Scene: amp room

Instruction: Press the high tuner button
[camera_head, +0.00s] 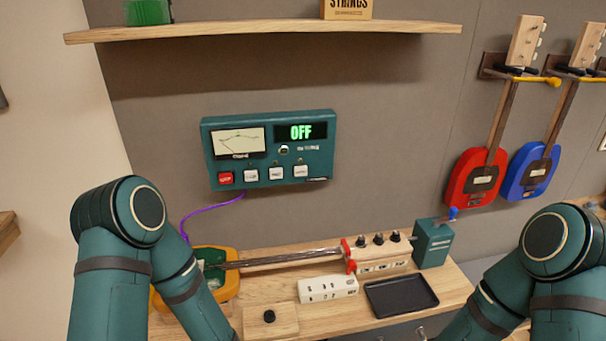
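The teal tuner box (266,152) hangs on the grey wall above the bench. Neither gripper can be made out, and nothing touches the buttons.
A purple cable (205,207) runs from the tuner to a yellow instrument (225,289) lying on the wooden bench (365,318). A black tray (401,296), a white block (328,288) and a teal box (433,243) stand there. Red and blue instruments (477,178), (529,172) hang right. A shelf (260,32) is above.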

